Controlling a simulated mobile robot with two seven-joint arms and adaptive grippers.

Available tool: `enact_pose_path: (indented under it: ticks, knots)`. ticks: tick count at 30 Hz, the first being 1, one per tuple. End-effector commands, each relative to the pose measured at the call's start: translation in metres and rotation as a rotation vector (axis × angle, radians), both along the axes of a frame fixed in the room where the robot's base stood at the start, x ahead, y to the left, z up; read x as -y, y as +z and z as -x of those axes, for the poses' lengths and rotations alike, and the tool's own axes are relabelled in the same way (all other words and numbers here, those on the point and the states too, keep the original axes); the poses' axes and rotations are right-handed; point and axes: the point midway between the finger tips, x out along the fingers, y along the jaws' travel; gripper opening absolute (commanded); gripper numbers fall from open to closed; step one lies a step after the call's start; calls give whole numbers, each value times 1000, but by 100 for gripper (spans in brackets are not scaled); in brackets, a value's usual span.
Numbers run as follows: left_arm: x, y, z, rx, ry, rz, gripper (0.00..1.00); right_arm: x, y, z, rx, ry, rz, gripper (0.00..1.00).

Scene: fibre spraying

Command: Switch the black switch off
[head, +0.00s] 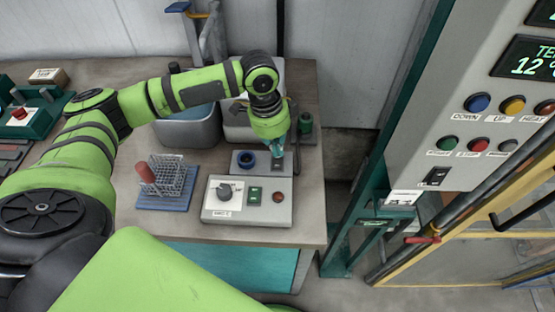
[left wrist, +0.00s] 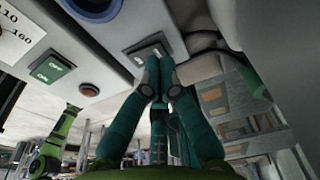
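A black rocker switch (left wrist: 148,52) sits on a grey box (head: 240,170) on the bench, and it also shows in the head view (head: 277,167). My left gripper (head: 277,150) points down at this switch from above. In the left wrist view its teal fingers (left wrist: 159,82) are together and empty, with their tips close to the switch's near edge. I cannot tell whether they touch it. Another black switch (head: 437,176) is on the upright control panel at the right. My right gripper is not in view.
A white control box (head: 247,214) with a knob, a green button and a red button stands in front. A blue tray with a wire rack (head: 172,180) is left of it. A grey basin (head: 187,128) stands behind. The panel's post (head: 366,215) rises right of the bench.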

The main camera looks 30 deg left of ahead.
Motion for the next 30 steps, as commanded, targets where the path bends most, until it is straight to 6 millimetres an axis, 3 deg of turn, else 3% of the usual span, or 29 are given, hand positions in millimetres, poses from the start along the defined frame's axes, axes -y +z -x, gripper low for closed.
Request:
enact_pose_path:
  ticks: [30]
  knots:
    - [0, -15, 0, -1, 0, 0, 0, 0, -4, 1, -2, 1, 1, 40]
